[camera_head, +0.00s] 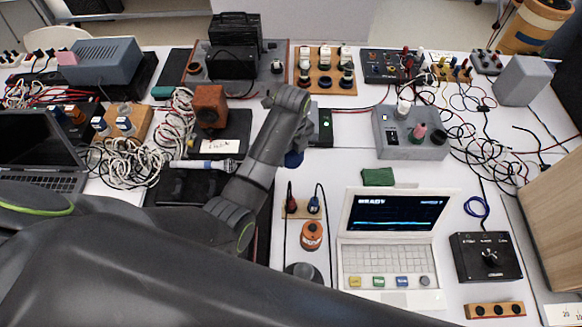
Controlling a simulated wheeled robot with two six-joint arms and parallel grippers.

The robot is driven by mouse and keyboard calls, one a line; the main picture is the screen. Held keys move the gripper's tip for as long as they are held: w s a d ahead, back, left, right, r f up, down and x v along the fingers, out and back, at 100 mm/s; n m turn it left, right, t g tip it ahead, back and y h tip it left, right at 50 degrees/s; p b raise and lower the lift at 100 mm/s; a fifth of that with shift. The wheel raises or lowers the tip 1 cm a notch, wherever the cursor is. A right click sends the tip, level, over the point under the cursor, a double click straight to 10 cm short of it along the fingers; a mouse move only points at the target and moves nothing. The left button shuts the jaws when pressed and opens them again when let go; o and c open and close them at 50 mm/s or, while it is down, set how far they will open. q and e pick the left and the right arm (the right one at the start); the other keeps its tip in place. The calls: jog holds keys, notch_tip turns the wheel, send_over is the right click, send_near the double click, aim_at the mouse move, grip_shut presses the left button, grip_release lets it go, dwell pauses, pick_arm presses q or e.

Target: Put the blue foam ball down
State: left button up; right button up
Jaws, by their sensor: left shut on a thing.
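The blue foam ball (293,159) shows as a small dark blue patch just right of my left forearm, mostly hidden behind the arm. My left gripper (298,142) is shut on the ball. Its fingers are largely hidden by my wrist, which bends over near the middle of the table. I cannot tell how high the ball is above the table. My right gripper is not in view.
A white laptop-like device (395,245) stands at right front, with a green sponge-like block (377,177) behind it. An orange round object (311,235) stands left of it. Tangled white cables (135,160) lie at left. A grey box (411,132) stands right. Some white table shows around (345,160).

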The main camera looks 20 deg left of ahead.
pick_arm(q)
send_over(290, 179)
notch_tip(290, 179, down, 5)
jog(key=shift+s+a+r, duration=0.1)
jog(key=shift+f, duration=0.3)
jog(key=shift+w+f, duration=0.2)
jog(key=shift+f, duration=1.95)
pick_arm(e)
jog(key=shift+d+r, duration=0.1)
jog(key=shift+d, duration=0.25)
pick_arm(q)
jog(key=shift+f, duration=0.1)
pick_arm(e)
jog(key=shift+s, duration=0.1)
pick_arm(q)
jog(key=o, duration=0.7)
jog(key=shift+c, duration=0.2)
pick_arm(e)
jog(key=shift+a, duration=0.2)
